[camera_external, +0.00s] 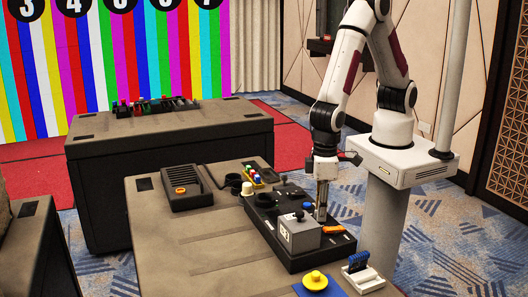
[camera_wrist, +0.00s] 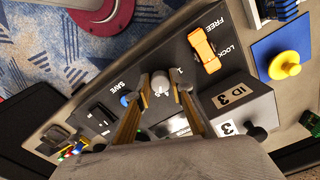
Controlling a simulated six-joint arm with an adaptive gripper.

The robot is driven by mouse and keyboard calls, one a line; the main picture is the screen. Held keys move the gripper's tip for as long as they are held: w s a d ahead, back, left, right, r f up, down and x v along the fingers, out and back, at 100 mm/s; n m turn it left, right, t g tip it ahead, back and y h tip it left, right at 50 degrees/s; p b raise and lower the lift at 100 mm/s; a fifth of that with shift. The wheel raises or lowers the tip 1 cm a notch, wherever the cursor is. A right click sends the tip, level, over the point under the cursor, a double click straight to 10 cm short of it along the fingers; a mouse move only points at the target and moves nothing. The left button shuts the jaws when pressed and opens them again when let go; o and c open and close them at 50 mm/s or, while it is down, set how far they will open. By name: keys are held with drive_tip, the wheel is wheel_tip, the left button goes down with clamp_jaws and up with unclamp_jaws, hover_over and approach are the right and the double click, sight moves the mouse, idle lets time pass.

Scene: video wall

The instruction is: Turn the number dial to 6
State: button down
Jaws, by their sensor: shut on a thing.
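The number dial (camera_wrist: 160,84) is a small pale grey knob on the black panel (camera_wrist: 188,97). It stands upright between the two fingers of my gripper (camera_wrist: 162,82) in the wrist view. My gripper is shut on the dial, one finger on each side. In the external view my gripper (camera_external: 321,216) points straight down at the panel's right part and hides the dial. Small white marks lie around the dial. They are partly covered by the fingers and too small to read surely, so I cannot tell the dial's setting.
Close by are a grey box (camera_external: 300,238) marked 3 with a black knob, a blue button (camera_wrist: 127,99) by SAVE, and an orange lever (camera_wrist: 204,48) between FREE and LOCK. A yellow knob (camera_external: 315,280) on a blue pad stands nearer the front. The desk's left part (camera_external: 190,245) is mostly clear.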

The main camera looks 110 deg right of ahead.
drive_tip(key=m, duration=0.4)
drive_tip(key=shift+w, duration=0.1)
drive_tip(key=shift+a+m, duration=0.1)
drive_tip(key=shift+m, duration=1.8)
drive_tip(key=c, duration=1.8)
unclamp_jaws()
drive_tip(key=shift+r, duration=0.15)
drive_tip(key=shift+r, duration=5.9)
